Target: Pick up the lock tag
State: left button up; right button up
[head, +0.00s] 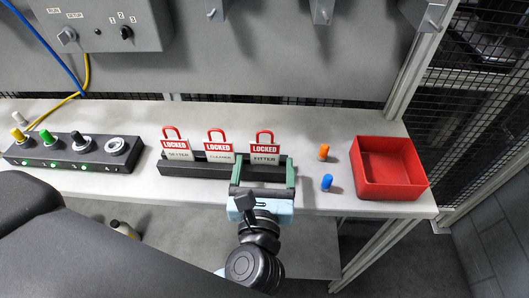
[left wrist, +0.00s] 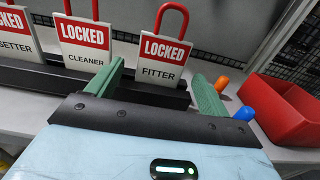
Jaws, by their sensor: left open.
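Three red and white lock tags stand in a black rack (head: 178,168) on the shelf. From left to right they read SETTER (head: 177,148), CLEANER (head: 218,150) and FITTER (head: 264,150). My left gripper (head: 264,173) is open in front of the FITTER tag. In the left wrist view its green fingers (left wrist: 160,90) are spread, with the FITTER tag (left wrist: 163,60) beyond and between them, apart from both. The CLEANER tag (left wrist: 83,44) stands left of the left finger. The foot of the FITTER tag is hidden in the rack. My right gripper is not in view.
A red bin (head: 390,168) stands at the right end of the shelf (head: 325,195). An orange peg (head: 323,152) and a blue peg (head: 327,182) stand between it and the rack. A switch block (head: 75,155) is at left. A grey panel box (head: 100,25) hangs above.

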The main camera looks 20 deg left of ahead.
aim_at(265, 157)
pick_arm(q)
jog(key=shift+p+x, duration=0.45)
jog(key=shift+x, duration=2.15)
jog(key=shift+c, duration=0.3)
jog(key=c, duration=1)
